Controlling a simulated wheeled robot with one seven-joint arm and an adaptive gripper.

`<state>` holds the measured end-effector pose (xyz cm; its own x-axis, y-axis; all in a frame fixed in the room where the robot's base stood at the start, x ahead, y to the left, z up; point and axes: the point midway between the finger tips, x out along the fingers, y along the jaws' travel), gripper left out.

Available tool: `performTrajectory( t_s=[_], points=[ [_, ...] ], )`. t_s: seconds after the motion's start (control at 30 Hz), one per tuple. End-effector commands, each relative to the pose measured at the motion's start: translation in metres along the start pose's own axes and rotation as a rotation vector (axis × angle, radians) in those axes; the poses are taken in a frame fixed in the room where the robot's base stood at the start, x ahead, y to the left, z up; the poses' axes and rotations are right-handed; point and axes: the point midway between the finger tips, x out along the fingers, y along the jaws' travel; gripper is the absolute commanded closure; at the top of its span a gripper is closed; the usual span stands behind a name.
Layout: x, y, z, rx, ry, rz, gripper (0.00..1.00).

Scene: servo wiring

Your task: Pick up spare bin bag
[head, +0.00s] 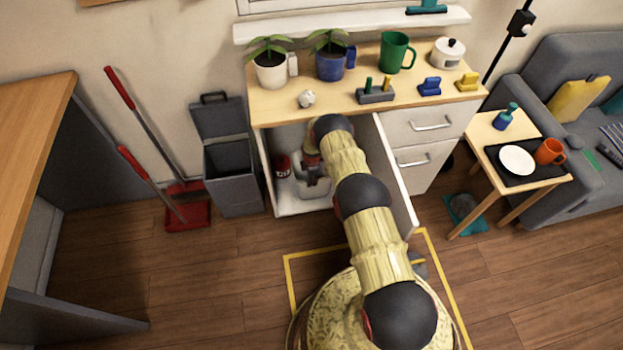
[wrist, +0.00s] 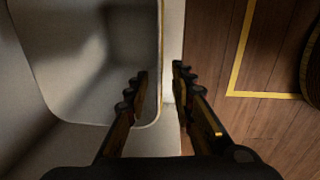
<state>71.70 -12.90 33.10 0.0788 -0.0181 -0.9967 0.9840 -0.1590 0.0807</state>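I cannot make out a spare bin bag for certain in either view. In the head view my gripper (head: 313,180) reaches down into the open cabinet, at a pale container (head: 325,190) on the cabinet floor. The wrist view shows a pale grey, round-cornered hollow container (wrist: 60,65) at left, its inside partly in shadow. My arm hides part of the cabinet.
A red can (head: 283,166) stands left of the container. The open cabinet door (head: 395,175) is close on the right of my arm. A grey lidded bin (head: 232,175) and red dustpan (head: 187,208) stand left. Yellow tape (head: 300,254) marks the floor.

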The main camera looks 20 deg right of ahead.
Motion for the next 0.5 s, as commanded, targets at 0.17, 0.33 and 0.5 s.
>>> performTrajectory(
  t_s=[0.17,0.33,0.5],
  points=[
    [0.02,-0.008,0.009,0.038,0.002,-0.014,0.76],
    [0.039,-0.009,0.01,0.04,0.003,-0.015,0.76],
    [0.056,-0.009,0.013,0.04,0.003,-0.015,0.76]
  ],
)
